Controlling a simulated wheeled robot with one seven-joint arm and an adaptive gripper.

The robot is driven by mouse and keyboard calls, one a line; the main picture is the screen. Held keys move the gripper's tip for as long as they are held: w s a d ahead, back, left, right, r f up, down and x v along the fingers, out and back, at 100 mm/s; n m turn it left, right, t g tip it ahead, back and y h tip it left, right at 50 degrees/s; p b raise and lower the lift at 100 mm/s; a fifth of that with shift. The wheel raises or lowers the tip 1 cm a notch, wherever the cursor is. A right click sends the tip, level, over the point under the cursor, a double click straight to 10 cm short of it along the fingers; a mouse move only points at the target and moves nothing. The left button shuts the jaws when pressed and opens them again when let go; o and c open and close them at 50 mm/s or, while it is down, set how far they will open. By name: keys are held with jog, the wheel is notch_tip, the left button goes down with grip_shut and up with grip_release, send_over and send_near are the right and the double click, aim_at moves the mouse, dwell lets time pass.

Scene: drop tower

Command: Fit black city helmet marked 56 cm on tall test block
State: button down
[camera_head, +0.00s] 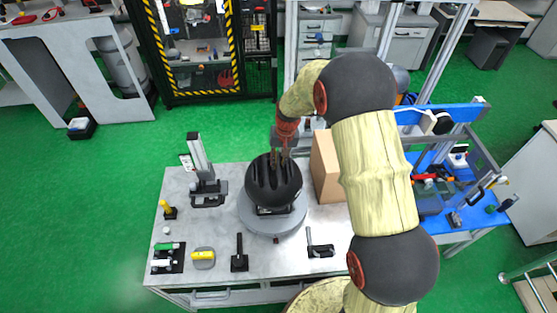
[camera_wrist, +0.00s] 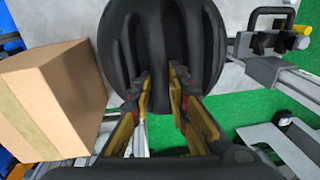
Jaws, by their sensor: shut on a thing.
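The black helmet (camera_head: 273,182) is above a round grey plate (camera_head: 273,218) on the metal table. It hides whatever stands under it, and I cannot tell how far it sits down or read a size mark. In the wrist view the helmet (camera_wrist: 163,45) fills the upper middle, its ribs running away from me. My gripper (camera_head: 284,156) reaches down onto the helmet's top from behind. In the wrist view my gripper (camera_wrist: 161,80) has its two fingers at a rib of the helmet, shut on it. The tall test block is not clearly visible.
A cardboard box (camera_head: 325,167) stands close right of the helmet, also in the wrist view (camera_wrist: 52,98). A grey upright stand (camera_head: 202,165) is at the table's left. Small tools and a yellow item (camera_head: 203,255) lie along the front. A blue bench (camera_head: 440,200) is to the right.

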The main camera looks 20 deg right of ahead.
jog(key=shift+f, duration=0.35)
jog(key=shift+a+r, duration=0.1)
jog(key=shift+a, duration=0.15)
dwell(0.4)
jog(key=shift+f+b, duration=0.5)
jog(key=shift+f, duration=0.05)
dwell(0.4)
jog(key=c, duration=1.6)
grip_release()
jog(key=shift+s, duration=0.1)
jog(key=shift+c, duration=0.3)
jog(key=c, duration=0.3)
jog(key=shift+r, duration=0.25)
